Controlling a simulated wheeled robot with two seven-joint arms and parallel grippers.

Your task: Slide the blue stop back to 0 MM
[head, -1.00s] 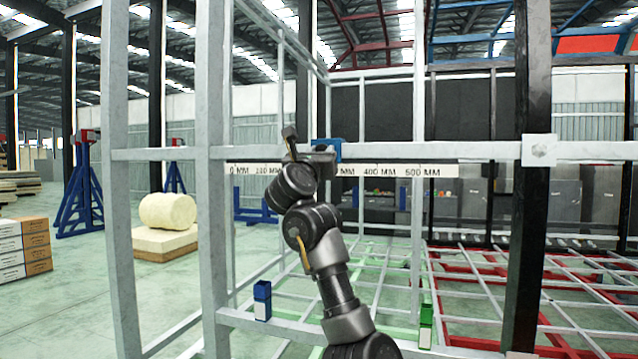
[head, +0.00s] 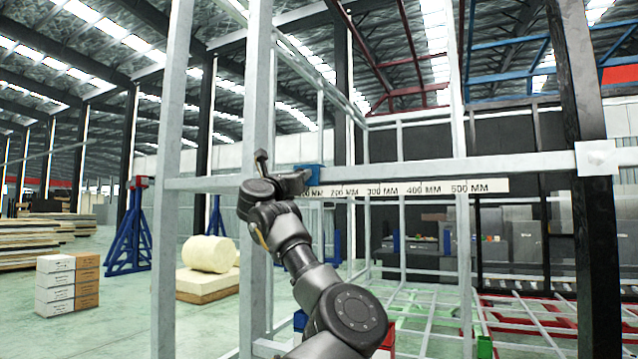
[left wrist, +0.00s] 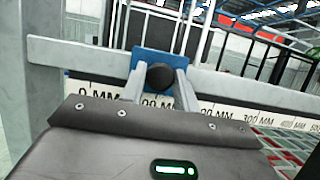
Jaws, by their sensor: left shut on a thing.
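The blue stop (head: 310,168) sits on the grey horizontal rail (head: 400,170), above the 100 MM mark of the white scale strip (head: 497,186). My left gripper (head: 292,178) is at the stop, on the near side of the rail. In the left wrist view, the blue plate of the stop (left wrist: 143,54) shows behind my left gripper (left wrist: 160,86). Its fingers are shut on the round black knob (left wrist: 160,76) of the stop. The 0 MM label (left wrist: 98,92) is visible to the left of the stop. The fingers partly cover the 100 MM label. My right gripper is out of view.
A grey upright post (head: 257,110) crosses the rail left of the stop. A dark post (head: 580,200) stands at the right. The rail left of the stop looks clear.

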